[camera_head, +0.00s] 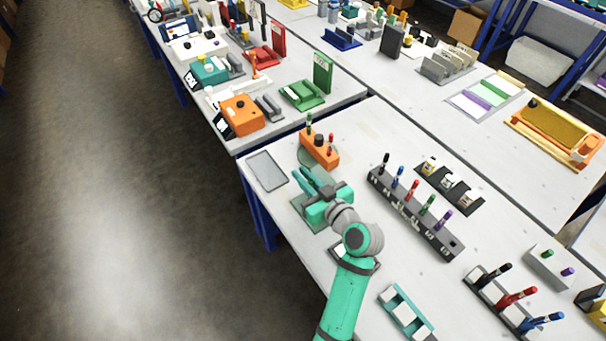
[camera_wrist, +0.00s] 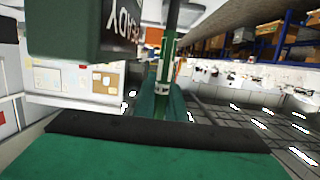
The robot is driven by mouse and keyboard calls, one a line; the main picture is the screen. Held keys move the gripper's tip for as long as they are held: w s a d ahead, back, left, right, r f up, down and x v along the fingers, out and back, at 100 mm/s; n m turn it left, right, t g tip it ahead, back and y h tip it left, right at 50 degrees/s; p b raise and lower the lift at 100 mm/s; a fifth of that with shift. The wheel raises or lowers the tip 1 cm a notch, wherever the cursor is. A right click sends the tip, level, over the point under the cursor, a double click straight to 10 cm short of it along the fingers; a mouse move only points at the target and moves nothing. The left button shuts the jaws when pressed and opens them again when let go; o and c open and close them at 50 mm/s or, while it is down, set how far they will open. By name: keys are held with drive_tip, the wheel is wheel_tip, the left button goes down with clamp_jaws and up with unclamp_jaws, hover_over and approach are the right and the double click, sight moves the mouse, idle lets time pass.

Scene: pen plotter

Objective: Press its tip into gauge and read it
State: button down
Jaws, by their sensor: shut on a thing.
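My gripper (camera_head: 312,188) is over the near table's left part, next to an orange block. It is shut on a slim green thing that looks like a pen (camera_wrist: 167,62), seen in the wrist view with a pale band. In the head view my gripper hides the held thing. The gauge appears in the wrist view as a dark green panel (camera_wrist: 85,32) with letters ending in "READY", close at the upper left. In the head view a green base (camera_head: 303,214) shows partly under my gripper. I cannot tell whether the tip touches the gauge.
The orange block (camera_head: 319,150) holds a green pen, a red pen and a dark knob. A grey tray (camera_head: 267,171) lies at the table's left edge. A dark rack (camera_head: 415,213) with several coloured pens stands to the right. A black holder (camera_head: 449,186) is behind it.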

drive_tip(key=shift+f, duration=1.15)
wheel_tip(320, 180, up, 6)
drive_tip(key=shift+r, duration=0.2)
idle(0.8)
